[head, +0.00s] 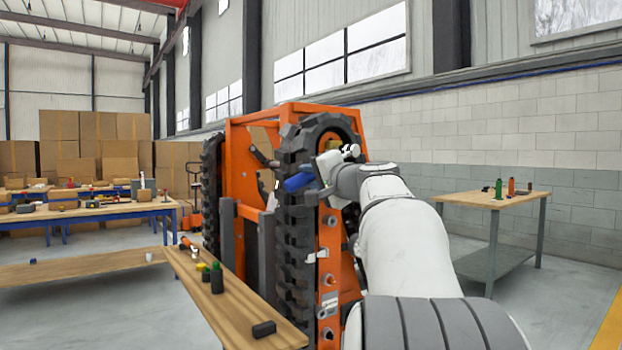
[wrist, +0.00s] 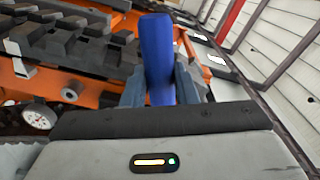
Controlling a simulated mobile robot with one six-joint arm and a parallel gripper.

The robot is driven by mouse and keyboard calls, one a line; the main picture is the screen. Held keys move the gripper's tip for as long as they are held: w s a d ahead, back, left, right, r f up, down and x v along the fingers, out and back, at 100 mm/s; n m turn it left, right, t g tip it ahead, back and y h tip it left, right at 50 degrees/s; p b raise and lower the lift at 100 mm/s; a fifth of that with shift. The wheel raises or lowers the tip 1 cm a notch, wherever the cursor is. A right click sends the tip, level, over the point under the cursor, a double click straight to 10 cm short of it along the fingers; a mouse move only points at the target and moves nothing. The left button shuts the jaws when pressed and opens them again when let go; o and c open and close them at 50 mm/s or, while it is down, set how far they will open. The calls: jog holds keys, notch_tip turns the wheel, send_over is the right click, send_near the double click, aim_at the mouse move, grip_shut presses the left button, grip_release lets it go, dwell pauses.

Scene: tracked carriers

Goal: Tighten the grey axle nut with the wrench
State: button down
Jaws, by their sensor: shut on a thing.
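My gripper (wrist: 160,88) is shut on a blue bar-shaped handle (wrist: 159,52), which looks like the wrench's. The blue handle also shows in the head view (head: 298,182), beside the black track. The wrench's jaw end cannot be made out. The orange tracked carrier (head: 246,165) stands upright in front of me, with a black rubber track (head: 290,245) on its near side. Several round grey fittings sit down its orange side frame, one of them low down (head: 327,333). I cannot tell whether any of them is the grey axle nut; my arm hides part of the frame.
A narrow wooden bench (head: 235,300) with bottles and a dark block stands close at the left. A wooden table (head: 490,200) with bottles stands at the right. Blue-legged workbenches (head: 90,212) and cardboard boxes are behind left. A round gauge (wrist: 38,116) shows in the wrist view.

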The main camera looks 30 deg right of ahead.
jog(key=shift+w, duration=0.45)
jog(key=shift+w+b, duration=0.1)
jog(key=shift+b, duration=0.25)
dwell(1.1)
jog(key=shift+w+a, duration=0.1)
jog(key=shift+w, duration=0.25)
dwell(0.8)
jog(key=c, duration=1.7)
grip_release()
grip_shut()
jog(key=shift+r, duration=0.1)
